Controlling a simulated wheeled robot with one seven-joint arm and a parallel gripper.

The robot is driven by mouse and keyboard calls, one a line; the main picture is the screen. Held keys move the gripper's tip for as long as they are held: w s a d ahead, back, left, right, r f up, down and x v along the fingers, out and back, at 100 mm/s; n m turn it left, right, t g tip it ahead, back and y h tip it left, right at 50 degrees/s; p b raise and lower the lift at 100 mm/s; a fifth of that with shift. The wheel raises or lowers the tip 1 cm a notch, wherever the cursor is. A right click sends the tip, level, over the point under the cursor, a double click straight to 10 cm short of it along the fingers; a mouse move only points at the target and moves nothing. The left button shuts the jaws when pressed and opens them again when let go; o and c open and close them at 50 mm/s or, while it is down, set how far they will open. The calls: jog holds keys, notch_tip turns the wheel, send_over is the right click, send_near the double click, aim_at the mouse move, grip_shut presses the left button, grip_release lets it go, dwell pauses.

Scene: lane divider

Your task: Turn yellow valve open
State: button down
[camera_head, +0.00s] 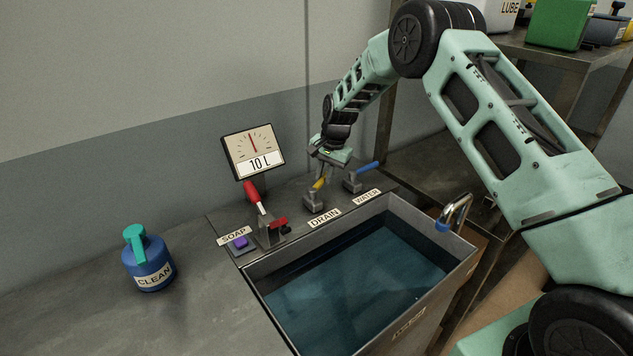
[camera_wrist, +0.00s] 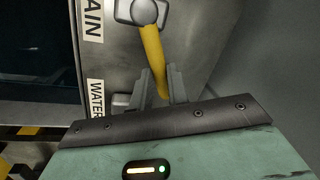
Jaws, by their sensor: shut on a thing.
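The yellow valve handle (camera_head: 319,184) stands at the back of the sink, behind the DRAIN label (camera_head: 324,217). My gripper (camera_head: 325,172) reaches down to it from above and is shut on it. In the wrist view the yellow handle (camera_wrist: 153,52) runs from its grey valve body (camera_wrist: 130,10) down between my gripper's two fingers (camera_wrist: 162,84). The far end of the handle lies between the fingers. In the head view my gripper partly covers the handle's upper end.
A blue valve handle (camera_head: 367,167) sits just right, behind the WATER label (camera_head: 367,197). The sink (camera_head: 262,272) holds blue water. A blue CLEAN bottle (camera_head: 148,262) stands on the left counter.

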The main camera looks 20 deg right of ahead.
jog(key=n, duration=0.1)
jog(key=w+a+n+b, duration=0.1)
jog(key=n, duration=0.1)
jog(key=shift+w+a, duration=0.1)
jog(key=shift+w, duration=0.05)
jog(key=n, duration=0.1)
jog(key=a+n, duration=0.1)
jog(key=shift+w+a+n+g+y+b, duration=0.2)
jog(key=shift+w+n+g+y+b, duration=0.1)
jog(key=shift+w+g, duration=0.1)
jog(key=n, duration=0.1)
jog(key=a+n, duration=0.1)
jog(key=shift+w+a+n, duration=0.2)
jog(key=shift+n, duration=0.1)
jog(key=shift+a+n+g+b, duration=0.45)
jog(key=shift+a+n, duration=0.4)
jog(key=shift+n, duration=0.65)
jog(key=c, duration=1.3)
grip_release()
jog(key=shift+c, duration=0.2)
jog(key=d+r+b, duration=0.1)
jog(key=d+r, duration=0.2)
jog(key=r, duration=1.4)
jog(key=shift+w+d, duration=0.2)
jog(key=shift+w, duration=0.05)
